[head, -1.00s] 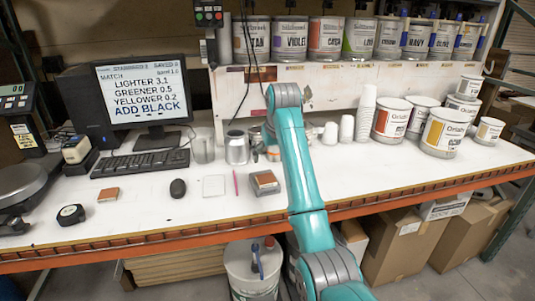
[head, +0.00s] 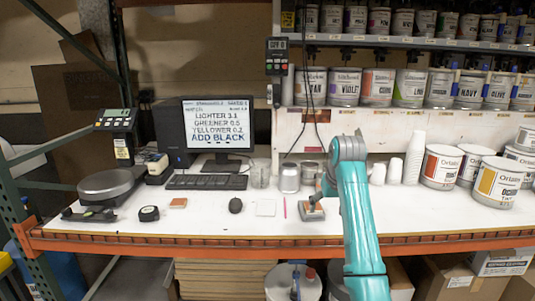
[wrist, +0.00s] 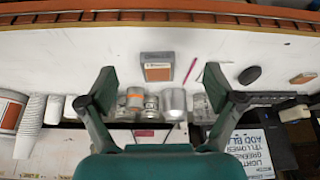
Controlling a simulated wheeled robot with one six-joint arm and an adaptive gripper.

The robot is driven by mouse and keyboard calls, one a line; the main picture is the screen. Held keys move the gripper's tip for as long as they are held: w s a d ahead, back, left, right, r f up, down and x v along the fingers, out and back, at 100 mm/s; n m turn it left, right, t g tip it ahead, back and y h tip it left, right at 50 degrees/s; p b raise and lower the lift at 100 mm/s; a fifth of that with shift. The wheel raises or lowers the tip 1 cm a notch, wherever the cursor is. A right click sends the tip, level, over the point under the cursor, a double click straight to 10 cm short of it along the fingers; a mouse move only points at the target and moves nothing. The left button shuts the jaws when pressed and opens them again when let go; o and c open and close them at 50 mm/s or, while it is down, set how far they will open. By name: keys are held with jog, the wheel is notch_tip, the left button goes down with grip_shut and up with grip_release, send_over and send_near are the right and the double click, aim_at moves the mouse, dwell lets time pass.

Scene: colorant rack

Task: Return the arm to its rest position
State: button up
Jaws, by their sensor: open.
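My teal arm (head: 360,220) rises from the bottom of the head view, in front of the white workbench (head: 90,225). No object is touching the fingers.
A monitor (head: 217,125), keyboard (head: 207,182) and scale (head: 108,185) stand at the left. A metal can (head: 290,178) and a block (head: 311,210) are near the arm. Stacked cups (head: 414,160) and paint cans (head: 440,167) stand right. Colorant cans (head: 378,87) line the shelves above.

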jog(key=s+f+t, duration=0.1)
jog(key=s+f, duration=0.3)
jog(key=f, duration=1)
jog(key=s+f+t, duration=0.1)
jog(key=s+f, duration=0.4)
jog(key=f, duration=0.8)
jog(key=s+f+t, duration=0.3)
jog(key=s+f, duration=1)
jog(key=s, duration=0.4)
jog(key=s+t, duration=0.2)
jog(key=s, duration=2.1)
jog(key=s+r+t, duration=0.3)
jog(key=s+r, duration=1.5)
jog(key=s, duration=0.1)
jog(key=shift+s+d+r+m, duration=0.15)
jog(key=shift+s+r+m, duration=0.15)
jog(key=shift+s+m, duration=0.1)
